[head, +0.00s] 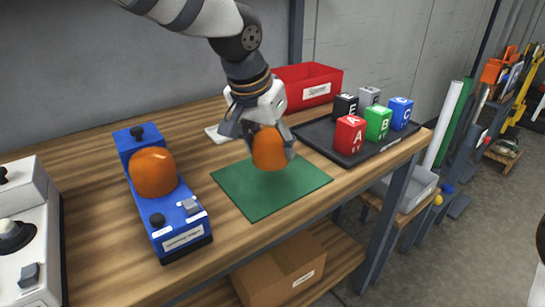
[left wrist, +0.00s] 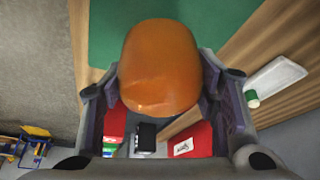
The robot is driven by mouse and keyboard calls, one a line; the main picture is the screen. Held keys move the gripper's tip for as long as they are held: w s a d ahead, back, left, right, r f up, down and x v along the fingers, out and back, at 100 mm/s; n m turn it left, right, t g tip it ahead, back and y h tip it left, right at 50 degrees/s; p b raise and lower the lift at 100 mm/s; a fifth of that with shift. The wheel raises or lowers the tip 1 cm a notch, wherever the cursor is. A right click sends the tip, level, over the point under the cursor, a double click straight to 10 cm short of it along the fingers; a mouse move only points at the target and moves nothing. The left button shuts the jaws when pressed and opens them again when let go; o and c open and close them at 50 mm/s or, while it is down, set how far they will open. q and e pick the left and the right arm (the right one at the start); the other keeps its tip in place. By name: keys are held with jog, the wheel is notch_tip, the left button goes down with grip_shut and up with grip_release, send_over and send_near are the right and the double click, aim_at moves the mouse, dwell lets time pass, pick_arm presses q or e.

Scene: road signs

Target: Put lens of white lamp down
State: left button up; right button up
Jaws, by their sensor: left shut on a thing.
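The orange dome lens (head: 269,152) is in my left gripper (head: 266,134), which is shut on it. They hang above the green mat (head: 262,201), and a gap to the mat seems to show. In the left wrist view the lens (left wrist: 160,65) sits between both fingers, with the mat (left wrist: 104,38) behind it. The white lamp base (head: 38,253) stands at the left edge of the head view, partly cut off. A bare dark-and-white socket (head: 15,235) shows on it, with no lens. My right gripper is not in view.
A blue lamp (head: 163,215) with its own orange lens (head: 153,173) stands left of the mat. A black tray (head: 365,152) with several lettered cubes lies to the right. A red bin (head: 308,87) stands behind. The mat's surface is clear.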

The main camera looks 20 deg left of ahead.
aim_at(264, 136)
pick_arm(q)
jog(key=x, duration=0.3)
jog(key=shift+s+a+f, duration=0.15)
jog(key=shift+a+f, duration=0.1)
jog(key=shift+f, duration=0.2)
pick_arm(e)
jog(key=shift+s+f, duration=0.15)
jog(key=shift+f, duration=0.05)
pick_arm(q)
jog(key=shift+f, duration=0.15)
jog(key=shift+f, duration=0.25)
jog(key=o, duration=1.2)
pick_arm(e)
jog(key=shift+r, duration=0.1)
pick_arm(q)
jog(key=p+v, duration=0.1)
jog(key=v, duration=1.1)
jog(key=shift+r, duration=0.35)
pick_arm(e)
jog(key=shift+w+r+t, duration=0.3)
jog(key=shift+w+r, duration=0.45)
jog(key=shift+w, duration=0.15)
